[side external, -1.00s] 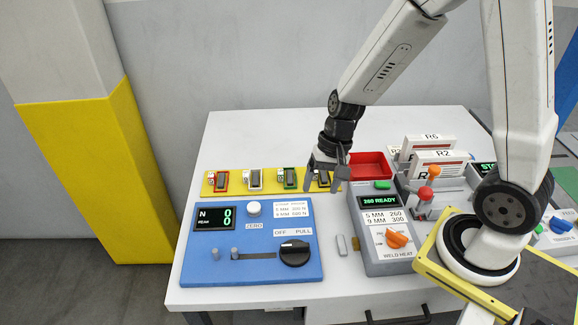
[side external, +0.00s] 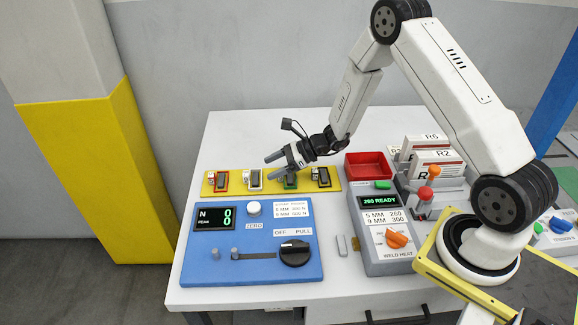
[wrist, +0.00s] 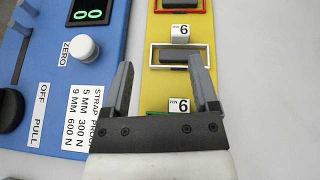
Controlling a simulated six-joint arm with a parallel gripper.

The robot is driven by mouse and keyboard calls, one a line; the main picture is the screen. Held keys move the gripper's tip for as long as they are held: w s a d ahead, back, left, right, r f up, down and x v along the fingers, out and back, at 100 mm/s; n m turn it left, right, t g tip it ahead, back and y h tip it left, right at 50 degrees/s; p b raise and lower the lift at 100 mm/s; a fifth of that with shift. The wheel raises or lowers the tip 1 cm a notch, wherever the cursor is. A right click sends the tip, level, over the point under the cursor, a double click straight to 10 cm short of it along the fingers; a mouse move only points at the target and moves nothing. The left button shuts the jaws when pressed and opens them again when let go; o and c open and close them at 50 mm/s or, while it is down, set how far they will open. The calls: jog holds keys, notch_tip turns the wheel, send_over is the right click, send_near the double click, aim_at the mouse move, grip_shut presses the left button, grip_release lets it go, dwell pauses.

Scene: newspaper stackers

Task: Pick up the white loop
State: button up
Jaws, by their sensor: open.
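The white loop is a thin rectangular frame around a dark block on the yellow board. In the wrist view the white loop (wrist: 152,57) lies just ahead of the fingers, toward the right one. In the side view the white loop (side external: 255,190) is second from the left in the row. My gripper (side external: 271,167) is open and empty, tilted with its fingers pointing left, above the board near the white loop. In the wrist view my gripper (wrist: 160,64) has its right fingertip close to the loop's near edge; contact cannot be told.
A red loop (side external: 220,191) sits left of the white one; a green loop (side external: 291,187) lies partly under my gripper. A black loop (side external: 321,186) is farther right. The blue tester (side external: 190,270) with its white knob (side external: 253,208) is in front. A red tray (side external: 368,158) stands right.

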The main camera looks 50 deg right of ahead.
aim_at(246, 173)
jog(key=shift+w+d+f+m+t, duration=0.35)
jog(key=shift+w+d+m+t, duration=0.35)
jog(key=shift+m, duration=0.1)
jog(key=shift+x, duration=1.25)
jog(key=shift+w+a+f, duration=0.1)
